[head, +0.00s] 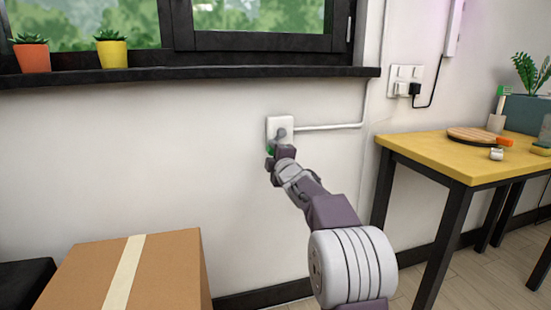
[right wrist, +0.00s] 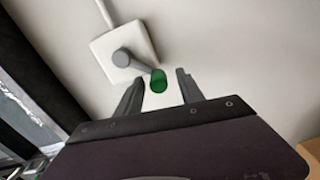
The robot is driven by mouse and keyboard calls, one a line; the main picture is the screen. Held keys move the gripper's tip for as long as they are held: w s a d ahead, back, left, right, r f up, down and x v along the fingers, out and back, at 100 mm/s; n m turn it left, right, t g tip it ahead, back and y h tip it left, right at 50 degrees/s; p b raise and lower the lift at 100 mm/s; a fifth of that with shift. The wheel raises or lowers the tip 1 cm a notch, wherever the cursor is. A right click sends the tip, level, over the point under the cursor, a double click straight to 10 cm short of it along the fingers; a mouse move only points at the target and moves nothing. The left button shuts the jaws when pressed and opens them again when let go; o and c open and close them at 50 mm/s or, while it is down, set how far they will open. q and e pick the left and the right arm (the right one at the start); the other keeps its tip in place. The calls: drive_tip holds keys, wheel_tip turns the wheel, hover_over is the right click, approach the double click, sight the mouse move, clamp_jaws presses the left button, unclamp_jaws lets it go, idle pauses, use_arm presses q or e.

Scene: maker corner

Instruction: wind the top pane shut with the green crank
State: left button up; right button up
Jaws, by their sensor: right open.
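The crank is mounted on a white wall box (head: 274,125) below the window sill. Its grey arm (right wrist: 136,62) and green knob (right wrist: 158,81) show clearly in the right wrist view. In the head view only a bit of the green knob (head: 270,151) shows beside my gripper. My right gripper (head: 279,152) is at the crank, and in the right wrist view its open fingers (right wrist: 157,85) stand on both sides of the green knob, with gaps visible. The window (head: 258,41) shows only its lower part; the top pane is out of view. My left gripper is not in view.
The dark sill (head: 200,74) juts out above the crank, with an orange pot (head: 33,58) and a yellow pot (head: 112,54) on it. A cardboard box (head: 165,270) stands at lower left. A yellow-topped table (head: 430,150) stands at right. The wall around the crank is clear.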

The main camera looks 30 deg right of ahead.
drive_tip(key=p+v, duration=0.1)
drive_tip(key=v, duration=0.7)
